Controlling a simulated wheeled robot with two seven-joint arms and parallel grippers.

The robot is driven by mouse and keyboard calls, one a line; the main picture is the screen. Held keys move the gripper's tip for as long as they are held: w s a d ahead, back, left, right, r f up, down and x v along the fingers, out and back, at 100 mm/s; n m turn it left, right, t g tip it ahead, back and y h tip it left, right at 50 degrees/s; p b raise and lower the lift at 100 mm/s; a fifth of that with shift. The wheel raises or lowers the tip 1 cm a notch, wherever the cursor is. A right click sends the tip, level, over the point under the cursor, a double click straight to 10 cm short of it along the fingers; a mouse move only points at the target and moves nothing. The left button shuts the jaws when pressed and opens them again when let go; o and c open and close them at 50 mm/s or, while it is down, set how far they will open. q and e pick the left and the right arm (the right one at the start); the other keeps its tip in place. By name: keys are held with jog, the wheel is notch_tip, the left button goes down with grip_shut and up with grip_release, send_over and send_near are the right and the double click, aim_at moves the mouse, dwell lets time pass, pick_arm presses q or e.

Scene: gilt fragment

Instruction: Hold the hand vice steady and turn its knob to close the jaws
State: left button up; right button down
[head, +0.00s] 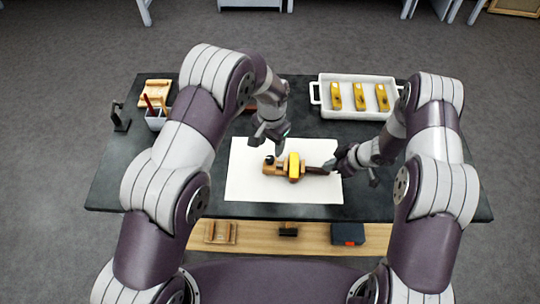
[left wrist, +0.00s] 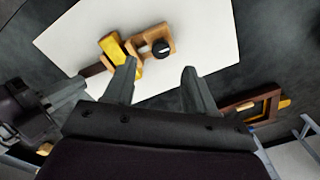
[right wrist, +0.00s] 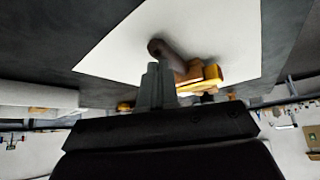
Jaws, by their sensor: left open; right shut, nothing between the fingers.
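The hand vice (head: 293,166) lies on a white sheet (head: 245,185). It has a wooden jaw end, a yellow part, a dark handle (head: 317,170) pointing right, and a black knob (left wrist: 160,48) on the wooden end. My left gripper (head: 271,144) is open and empty above the knob end; in the left wrist view its spread fingers (left wrist: 160,80) stand short of the vice. My right gripper (head: 337,165) is shut and empty by the handle's end. In the right wrist view its closed fingers (right wrist: 156,86) overlap the handle (right wrist: 168,54); contact cannot be told.
A white tray (head: 345,113) with several yellow pieces stands at the back right of the dark table (head: 120,165). A cup with pens (head: 155,120), a wooden piece (head: 157,90) and a black stand (head: 119,117) are at the left. The sheet's front left is clear.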

aim_at(270, 159)
pick_arm(q)
notch_tip(270, 159, down, 7)
jog(key=shift+w+a+f, duration=0.1)
pick_arm(e)
jog(key=shift+f, duration=0.1)
pick_arm(q)
jog(key=shift+c, duration=0.4)
grip_shut()
